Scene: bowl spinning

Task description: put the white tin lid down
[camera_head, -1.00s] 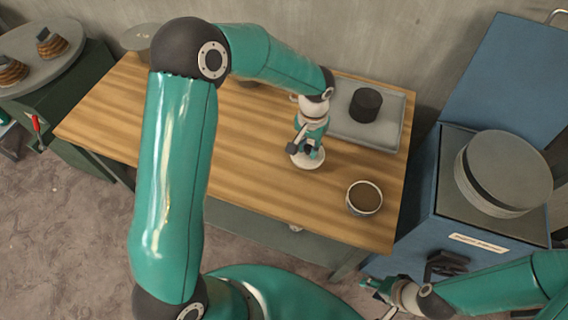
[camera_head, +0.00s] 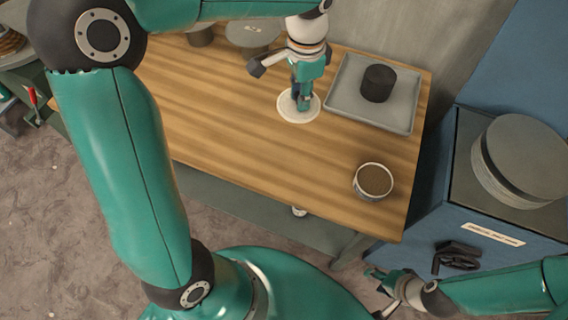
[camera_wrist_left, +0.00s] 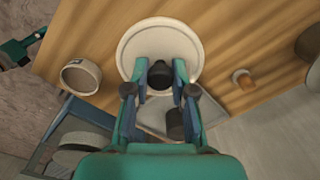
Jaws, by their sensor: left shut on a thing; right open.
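The white tin lid (camera_head: 314,110) is a round pale disc over the wooden table, left of the grey tray. My left gripper (camera_head: 301,103) is shut on its dark knob from above. In the left wrist view the lid (camera_wrist_left: 160,30) lies flat beyond the fingertips (camera_wrist_left: 160,88), the knob between them. I cannot tell whether the lid touches the table. An open white tin (camera_head: 373,181) with brown contents stands near the table's front right; it also shows in the left wrist view (camera_wrist_left: 80,77). My right gripper (camera_head: 380,283) is open and empty, off the table's front edge.
A grey tray (camera_head: 345,105) holding a black cylinder (camera_head: 378,83) is at the back right. A grey disc (camera_head: 253,33) is at the back. A blue cabinet (camera_head: 490,215) with round grey plates (camera_head: 522,158) stands right. The table (camera_head: 255,140) is bare in front of the lid.

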